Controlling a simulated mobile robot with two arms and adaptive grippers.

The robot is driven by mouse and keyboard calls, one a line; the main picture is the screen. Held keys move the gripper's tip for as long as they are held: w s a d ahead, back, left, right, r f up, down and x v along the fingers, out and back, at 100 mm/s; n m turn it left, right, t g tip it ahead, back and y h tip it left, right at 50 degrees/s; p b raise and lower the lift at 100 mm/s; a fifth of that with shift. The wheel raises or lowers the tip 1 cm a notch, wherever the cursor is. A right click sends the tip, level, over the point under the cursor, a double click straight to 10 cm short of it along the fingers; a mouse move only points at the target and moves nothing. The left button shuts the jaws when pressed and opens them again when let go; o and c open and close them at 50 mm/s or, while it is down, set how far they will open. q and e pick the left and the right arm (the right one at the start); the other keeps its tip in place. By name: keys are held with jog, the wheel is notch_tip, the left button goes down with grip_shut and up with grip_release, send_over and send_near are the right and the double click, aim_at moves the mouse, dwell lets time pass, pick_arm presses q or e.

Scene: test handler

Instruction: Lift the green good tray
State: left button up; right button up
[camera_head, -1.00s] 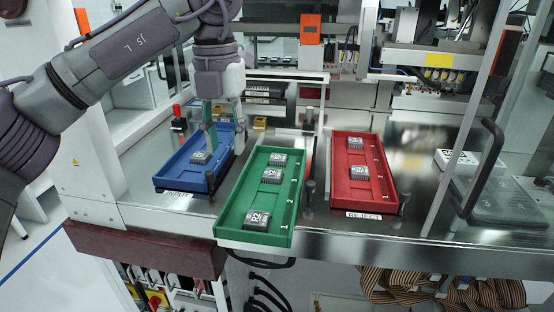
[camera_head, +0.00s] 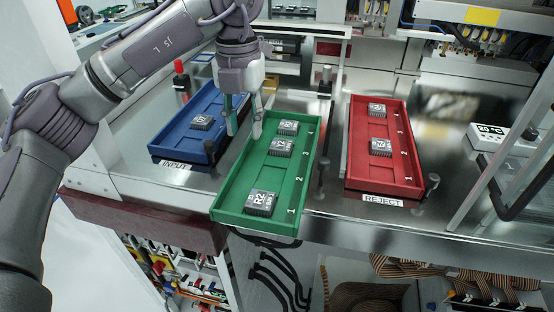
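The green tray (camera_head: 272,173) lies on the metal bench, its near end sticking out past the front edge. It holds three grey chips: two near the far end (camera_head: 288,127) (camera_head: 281,147) and one marked R2 (camera_head: 261,202) near the front. My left gripper (camera_head: 243,134) points down at the tray's far left side, its two fingers apart with nothing seen between them. The right finger overlaps the tray's left wall in the picture; I cannot tell whether it touches. My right gripper is not in view.
The blue INPUT tray (camera_head: 177,145) with one chip (camera_head: 202,122) stands close on the left. The red REJECT tray (camera_head: 375,176) with two chips stands on the right. Small dark posts (camera_head: 319,172) stand beside the green tray.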

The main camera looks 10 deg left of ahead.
aim_at(244, 148)
pick_arm(q)
jog(key=shift+f, duration=0.35)
jog(key=f, duration=0.1)
jog(key=f+p, duration=0.2)
jog(key=shift+a+f, duration=0.2)
jog(key=shift+a, duration=0.1)
jog(key=shift+f, duration=0.5)
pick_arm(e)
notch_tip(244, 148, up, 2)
pick_arm(q)
jog(key=shift+d, duration=0.1)
jog(key=shift+f, duration=0.15)
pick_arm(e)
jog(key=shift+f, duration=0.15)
pick_arm(q)
grip_shut()
